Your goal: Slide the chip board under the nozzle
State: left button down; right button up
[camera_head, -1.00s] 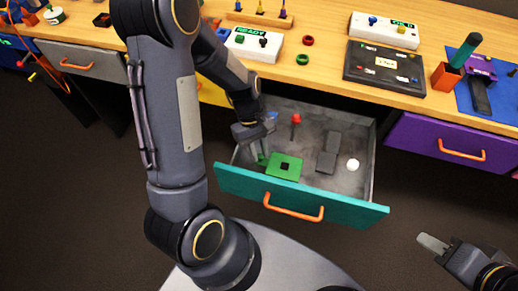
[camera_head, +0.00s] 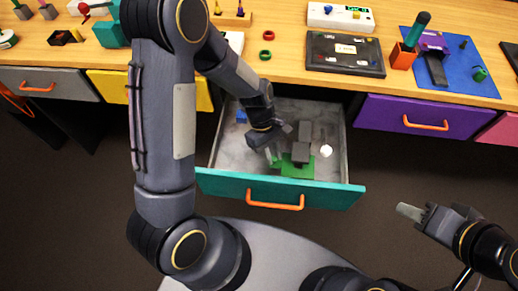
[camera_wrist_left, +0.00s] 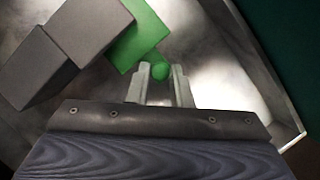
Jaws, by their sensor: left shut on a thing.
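The green chip board (camera_head: 297,171) lies flat on the teal drawer's floor, near its front. A grey block piece (camera_head: 301,152) stands over it, with a second dark grey block (camera_head: 304,130) behind; this seems to be the nozzle. In the left wrist view the grey blocks (camera_wrist_left: 85,35) overlap the upper left of the board (camera_wrist_left: 138,38), and its chip is hidden. My left gripper (camera_head: 275,157) reaches into the drawer; in the left wrist view its fingers (camera_wrist_left: 161,82) are shut on the board's round green knob (camera_wrist_left: 160,71). My right gripper (camera_head: 410,212) is empty, outside the drawer.
The teal drawer (camera_head: 225,187) is pulled open, its walls close around my left gripper. A white ball (camera_head: 326,151) lies right of the blocks and a blue item (camera_head: 241,116) at the back left. The wooden table (camera_head: 285,72) is above.

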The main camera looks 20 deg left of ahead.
pick_arm(q)
jog(key=shift+d, duration=0.25)
jog(key=c, duration=1.3)
grip_release()
jog(key=p+v, duration=0.1)
jog(key=v, duration=0.6)
jog(key=shift+a+r, duration=0.15)
jog(key=shift+r, duration=0.2)
jog(key=shift+w, duration=0.1)
jog(key=s+a+r+m+t+p, duration=0.2)
jog(key=s+r, duration=0.3)
jog(key=r, duration=0.3)
jog(key=s+a+r+m+t+p, duration=0.2)
jog(key=s+r+m+t+p, duration=0.1)
jog(key=r, duration=0.4)
jog(key=s+a+r+m+t+p, duration=0.3)
jog(key=s+r+m, duration=0.2)
jog(key=s+r, duration=0.3)
jog(key=shift+r, duration=0.3)
